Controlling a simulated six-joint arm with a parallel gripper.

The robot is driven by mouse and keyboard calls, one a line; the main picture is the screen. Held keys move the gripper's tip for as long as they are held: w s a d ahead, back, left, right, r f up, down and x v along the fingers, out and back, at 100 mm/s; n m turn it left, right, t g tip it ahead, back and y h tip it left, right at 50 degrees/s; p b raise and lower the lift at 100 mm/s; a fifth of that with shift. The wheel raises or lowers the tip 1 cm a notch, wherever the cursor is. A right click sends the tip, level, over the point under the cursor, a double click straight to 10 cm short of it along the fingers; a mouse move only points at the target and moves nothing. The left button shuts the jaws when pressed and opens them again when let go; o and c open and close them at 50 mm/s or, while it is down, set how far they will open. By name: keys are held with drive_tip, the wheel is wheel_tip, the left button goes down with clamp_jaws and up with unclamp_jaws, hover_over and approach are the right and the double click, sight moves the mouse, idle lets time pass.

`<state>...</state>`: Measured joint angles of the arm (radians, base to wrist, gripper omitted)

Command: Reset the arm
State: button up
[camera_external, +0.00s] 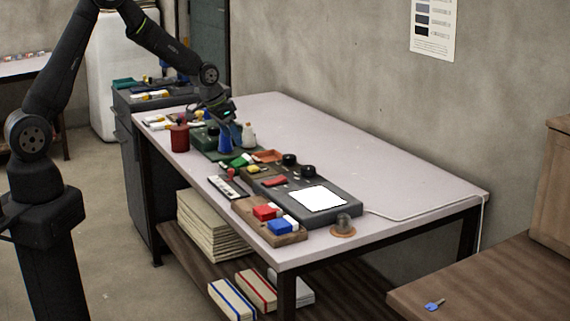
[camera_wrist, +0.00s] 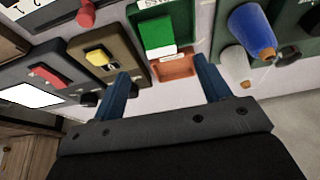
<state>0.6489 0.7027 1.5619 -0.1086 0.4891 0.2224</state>
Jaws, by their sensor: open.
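My gripper (camera_wrist: 162,66) is open in the wrist view, with its two blue fingers spread wide and nothing between them. An orange tray (camera_wrist: 175,67) shows beyond and between the fingertips. In the external view my gripper (camera_external: 228,122) points down above the far left part of the table (camera_external: 390,175), near a green base with bottles. My arm is bent, reaching from the left edge of the picture. The fingertips are small there and hard to separate from the blue bottle (camera_external: 225,143). No cloth can be made out in either view.
A white bottle (camera_external: 249,136) and a red can (camera_external: 180,138) stand near my gripper. A grey console with a bright white panel (camera_external: 318,199), a wooden tray with red and blue blocks (camera_external: 280,226) and a glass dome (camera_external: 343,224) lie nearer. The table's right side is mostly clear.

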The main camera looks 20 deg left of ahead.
drive_tip(key=shift+x, duration=0.85)
drive_tip(key=shift+w+d+f, duration=0.1)
drive_tip(key=shift+d+f, duration=0.05)
wheel_tip(320, 180, up, 5)
drive_tip(key=w+a+r+n, duration=0.1)
drive_tip(key=w+a, duration=0.2)
drive_tip(key=a, duration=0.5)
drive_tip(key=w+a+r+n+y, duration=0.1)
drive_tip(key=w+a, duration=0.1)
drive_tip(key=a, duration=0.7)
drive_tip(key=w+a+r+n, duration=0.1)
drive_tip(key=w+a+n, duration=0.15)
drive_tip(key=a, duration=0.55)
drive_tip(key=a+t, duration=0.1)
drive_tip(key=a, duration=0.9)
drive_tip(key=s+a+f+n+y, duration=0.2)
drive_tip(key=a+f+n, duration=0.1)
drive_tip(key=f, duration=0.3)
drive_tip(key=shift+a+f+n, duration=0.2)
drive_tip(key=shift+a+n, duration=0.15)
drive_tip(key=shift+a, duration=0.15)
